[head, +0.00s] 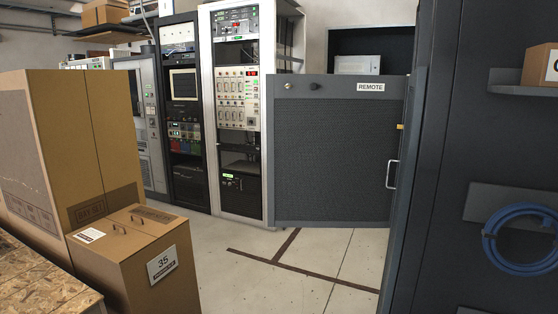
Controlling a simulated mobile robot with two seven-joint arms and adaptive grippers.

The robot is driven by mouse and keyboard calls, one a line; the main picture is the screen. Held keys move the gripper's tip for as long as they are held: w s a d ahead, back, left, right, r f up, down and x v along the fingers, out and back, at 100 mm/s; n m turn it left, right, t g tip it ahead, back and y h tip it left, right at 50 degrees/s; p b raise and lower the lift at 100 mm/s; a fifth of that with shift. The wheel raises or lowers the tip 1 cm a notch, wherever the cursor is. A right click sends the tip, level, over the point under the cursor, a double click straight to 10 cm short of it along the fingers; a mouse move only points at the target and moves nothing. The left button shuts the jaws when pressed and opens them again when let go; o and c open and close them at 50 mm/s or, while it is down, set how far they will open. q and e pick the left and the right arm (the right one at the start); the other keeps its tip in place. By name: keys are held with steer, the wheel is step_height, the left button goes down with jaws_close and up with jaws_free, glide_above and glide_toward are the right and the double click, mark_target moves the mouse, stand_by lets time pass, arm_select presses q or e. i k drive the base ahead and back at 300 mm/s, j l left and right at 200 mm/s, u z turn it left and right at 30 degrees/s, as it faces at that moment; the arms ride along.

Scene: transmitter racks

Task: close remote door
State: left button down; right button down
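The remote door (335,150) is a dark grey mesh panel with a white "REMOTE" label (371,87) near its top right. It stands in the middle of the head view, in front of a dark open-fronted cabinet (345,40). A light metal handle (392,174) is at its right edge. A round knob (289,86) and a dark knob are at its top left. The door stands away from the cabinet's front, and a pale box shows inside above its top edge. The hinge side is not clear. Neither gripper is in view.
Tall equipment racks (232,100) stand left of the door. A large cardboard box (110,120) and a smaller box (135,250) labelled 35 fill the left front. A dark cabinet wall (470,140) with a blue hose coil (520,238) is close on the right. Floor (290,262) lies clear between.

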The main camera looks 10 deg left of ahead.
mark_target(332, 140)
steer(key=i+j+z, duration=0.25)
steer(key=i+j, duration=0.55)
